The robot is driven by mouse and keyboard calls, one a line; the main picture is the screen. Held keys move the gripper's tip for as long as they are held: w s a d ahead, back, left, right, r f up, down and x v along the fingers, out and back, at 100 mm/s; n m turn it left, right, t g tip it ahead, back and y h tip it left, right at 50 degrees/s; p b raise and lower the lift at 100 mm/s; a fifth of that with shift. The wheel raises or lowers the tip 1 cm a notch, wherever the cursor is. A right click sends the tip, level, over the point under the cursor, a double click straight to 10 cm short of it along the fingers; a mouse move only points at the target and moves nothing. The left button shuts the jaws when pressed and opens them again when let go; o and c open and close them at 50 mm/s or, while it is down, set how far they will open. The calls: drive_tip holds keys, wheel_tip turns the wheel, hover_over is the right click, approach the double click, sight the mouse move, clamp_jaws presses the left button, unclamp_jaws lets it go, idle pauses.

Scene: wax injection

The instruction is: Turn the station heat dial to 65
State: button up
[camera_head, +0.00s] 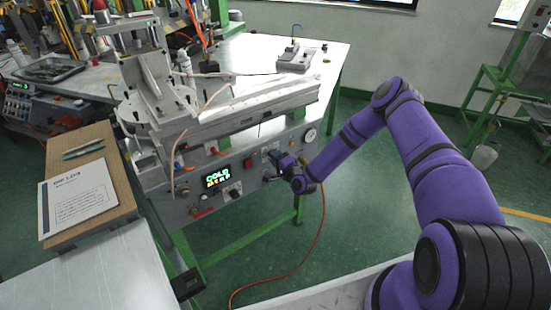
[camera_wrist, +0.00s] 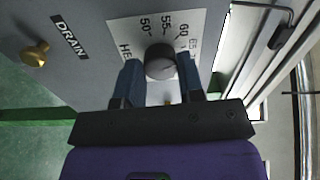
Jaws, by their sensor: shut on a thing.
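The heat dial (camera_wrist: 160,62) is a dark round knob on a white scale plate (camera_wrist: 127,28) in the wrist view. The plate reads 50, 55 and 60, with a further mark partly hidden at the right finger. The lettering starting "HE" is also partly covered. My gripper (camera_wrist: 160,72) has a blue finger on each side of the knob and is shut on it. I cannot make out a pointer on the knob. In the head view my gripper (camera_head: 276,163) is at the front panel of the wax station (camera_head: 240,143), and it hides the dial there.
A brass drain knob (camera_wrist: 35,54) sits left of the dial. An instruction sheet (camera_head: 75,203) lies on a board at left. An orange hose hangs below.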

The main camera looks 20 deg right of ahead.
drive_tip(key=o, duration=0.9)
drive_tip(key=shift+s+d, duration=0.1)
drive_tip(key=shift+s, duration=0.05)
drive_tip(key=v, duration=1)
drive_tip(key=shift+s+d, duration=0.1)
drive_tip(key=shift+s, duration=0.15)
